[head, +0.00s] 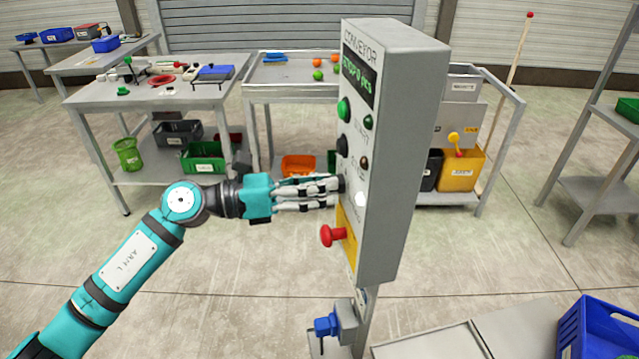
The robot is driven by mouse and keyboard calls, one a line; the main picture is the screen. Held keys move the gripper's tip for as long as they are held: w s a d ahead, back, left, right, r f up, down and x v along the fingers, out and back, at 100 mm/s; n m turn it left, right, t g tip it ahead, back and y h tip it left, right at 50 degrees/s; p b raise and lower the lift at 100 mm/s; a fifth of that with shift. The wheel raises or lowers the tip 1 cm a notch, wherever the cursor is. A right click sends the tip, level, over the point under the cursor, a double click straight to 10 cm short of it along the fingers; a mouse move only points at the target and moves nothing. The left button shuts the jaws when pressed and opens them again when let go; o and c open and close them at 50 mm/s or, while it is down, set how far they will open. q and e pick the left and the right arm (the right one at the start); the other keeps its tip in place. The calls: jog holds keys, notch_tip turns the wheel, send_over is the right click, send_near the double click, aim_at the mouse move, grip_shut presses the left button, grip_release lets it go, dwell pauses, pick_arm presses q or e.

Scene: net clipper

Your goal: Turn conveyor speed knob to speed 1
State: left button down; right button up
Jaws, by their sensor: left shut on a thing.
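The grey conveyor control box (385,160) stands on a post at the centre right. Its display (358,77) shows green text that appears to read STOP and 0 pcs. My left gripper (336,189) reaches in from the left and is shut on a dark knob (342,184) low on the panel. The fingers hide most of this knob, so its pointer and setting cannot be read. Its label is also too unclear to read. My right gripper is not in view.
Above the gripper are a green button (344,109) and a black control (342,145). A red mushroom button (332,235) sticks out just below the fingers. A blue-handled part (327,326) is on the post. A workbench (150,95) stands behind.

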pick_arm(q)
jog(key=shift+n+p, duration=5.5)
jog(key=shift+n, duration=2.2)
jog(key=c, duration=1)
grip_release()
jog(key=shift+o, duration=0.2)
jog(key=shift+a, duration=0.1)
jog(key=v, duration=1.2)
